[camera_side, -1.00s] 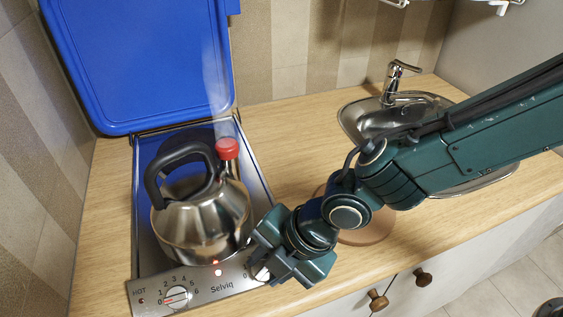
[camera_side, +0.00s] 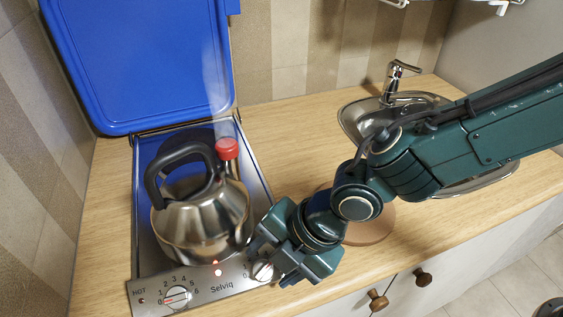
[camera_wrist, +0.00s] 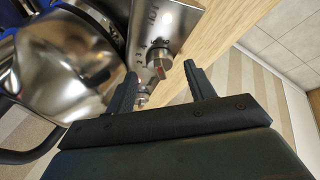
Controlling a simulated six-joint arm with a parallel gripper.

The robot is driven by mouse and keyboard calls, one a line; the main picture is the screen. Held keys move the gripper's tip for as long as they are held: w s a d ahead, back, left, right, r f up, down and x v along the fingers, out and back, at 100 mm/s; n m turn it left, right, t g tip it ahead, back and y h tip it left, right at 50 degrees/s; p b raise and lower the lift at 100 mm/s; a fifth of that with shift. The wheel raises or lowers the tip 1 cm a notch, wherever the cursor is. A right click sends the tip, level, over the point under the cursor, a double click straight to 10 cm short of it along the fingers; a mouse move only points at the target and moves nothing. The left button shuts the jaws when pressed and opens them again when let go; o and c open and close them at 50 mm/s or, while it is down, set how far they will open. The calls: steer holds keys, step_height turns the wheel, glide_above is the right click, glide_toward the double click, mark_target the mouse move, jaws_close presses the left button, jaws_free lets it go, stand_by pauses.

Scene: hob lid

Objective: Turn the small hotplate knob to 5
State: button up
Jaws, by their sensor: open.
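In the side view, the steel control panel (camera_side: 236,283) has a left knob (camera_side: 177,296) with its pointer near 0. A right knob (camera_side: 262,270) is partly behind my gripper (camera_side: 270,263), and its setting is unreadable. I cannot tell from labels which knob serves the small hotplate. My gripper is open, just right of the right knob. In the wrist view, a knob (camera_wrist: 160,62) with a red mark shows beyond and between the spread fingers of my gripper (camera_wrist: 161,72). The fingers appear apart from it.
A steel kettle (camera_side: 200,222) with a black handle and red spout cap stands on the hob, steaming. The blue lid (camera_side: 145,60) stands open. A sink (camera_side: 400,110) is at the back right; a round brown board (camera_side: 370,225) lies behind my arm.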

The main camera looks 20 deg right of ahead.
steer(key=v, duration=1.2)
steer(key=shift+d, duration=0.1)
steer(key=shift+r, duration=0.1)
steer(key=d+r+m+t+h, duration=0.1)
steer(key=d+r+m, duration=0.2)
steer(key=d+m, duration=0.5)
steer(key=d+r+m+t+h, duration=0.1)
steer(key=d+r+m, duration=0.2)
steer(key=d, duration=0.9)
steer(key=s+d+m+h, duration=0.2)
steer(key=s+d+m, duration=0.8)
steer(key=d+m, duration=0.4)
steer(key=shift+d+r+t+h, duration=0.3)
steer(key=shift+d+t+h, duration=0.1)
steer(key=shift+d, duration=0.35)
